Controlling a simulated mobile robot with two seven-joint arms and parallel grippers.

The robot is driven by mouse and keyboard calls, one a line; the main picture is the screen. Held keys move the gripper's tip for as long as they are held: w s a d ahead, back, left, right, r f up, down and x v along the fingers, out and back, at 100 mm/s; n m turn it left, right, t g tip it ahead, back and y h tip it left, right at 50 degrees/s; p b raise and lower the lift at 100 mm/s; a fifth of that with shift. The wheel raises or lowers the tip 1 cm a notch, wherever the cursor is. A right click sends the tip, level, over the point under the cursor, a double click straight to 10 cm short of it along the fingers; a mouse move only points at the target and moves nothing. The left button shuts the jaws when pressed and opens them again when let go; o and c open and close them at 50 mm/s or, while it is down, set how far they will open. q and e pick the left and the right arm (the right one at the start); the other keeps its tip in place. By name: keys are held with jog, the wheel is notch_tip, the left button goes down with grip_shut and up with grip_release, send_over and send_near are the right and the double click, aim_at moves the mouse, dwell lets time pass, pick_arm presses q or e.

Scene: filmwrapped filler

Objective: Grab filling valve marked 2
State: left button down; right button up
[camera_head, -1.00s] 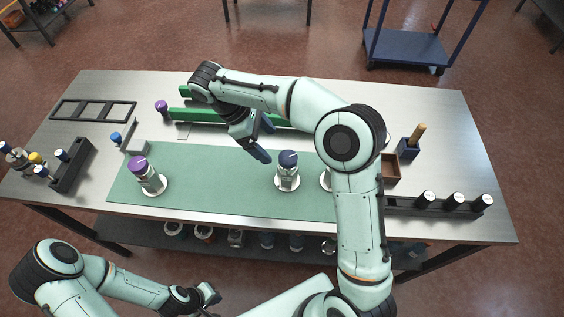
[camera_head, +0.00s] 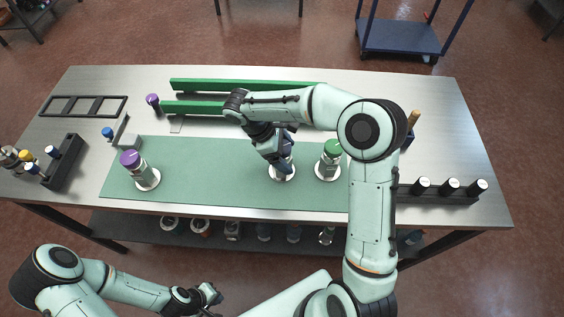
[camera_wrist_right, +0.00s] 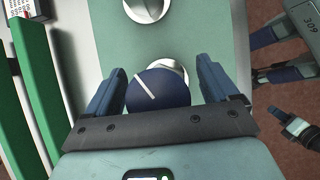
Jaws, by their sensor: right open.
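Several filling valves stand upright on the green mat (camera_head: 220,190): a purple-capped one (camera_head: 135,168) at left, a green-capped one (camera_head: 329,160) at right, and a dark-blue-capped one (camera_head: 283,175) between them. My right gripper (camera_head: 281,160) is at the blue-capped valve and partly hides it. In the right wrist view, the round blue cap (camera_wrist_right: 160,88) with a white stripe lies between the two open fingers, with gaps visible beside it. No number 2 is readable on any valve. My left gripper (camera_head: 211,294) is at the lower front, away from the table; its jaws are too small to judge.
Green rails (camera_head: 205,107) run along the back, and a small purple-capped item (camera_head: 153,100) stands at their left end. Jars sit on the lower shelf (camera_head: 265,226).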

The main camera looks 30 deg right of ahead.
grip_shut()
jog(key=shift+r, duration=0.1)
jog(key=shift+w, duration=0.1)
